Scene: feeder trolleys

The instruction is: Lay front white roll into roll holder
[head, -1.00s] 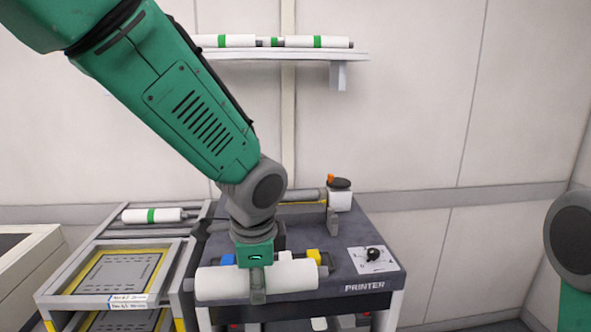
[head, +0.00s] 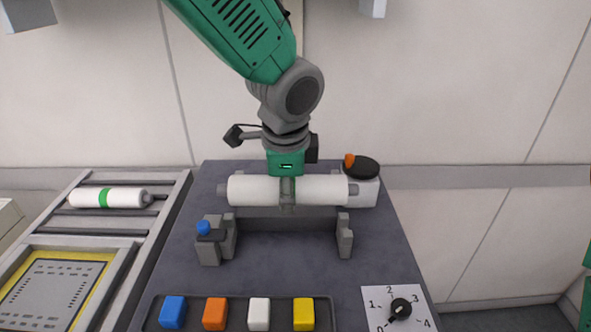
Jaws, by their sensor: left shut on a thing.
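A plain white roll (head: 325,190) with grey end pins lies crosswise in my left gripper (head: 288,192). The gripper is shut around the roll's middle and comes down from above. The grey roll holder (head: 288,224) stands on the printer top, with a left post (head: 212,243) and a right post (head: 345,236). The roll shows above and behind these posts in the head view; I cannot tell if it touches the holder. My right gripper is not in view; only a sliver of the right arm shows at the right edge.
A white container with a black lid (head: 361,170) stands close to the roll's right end. A row of coloured blocks (head: 237,312) and a dial (head: 400,308) are at the front. A green-banded white roll (head: 108,198) lies on the left rack.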

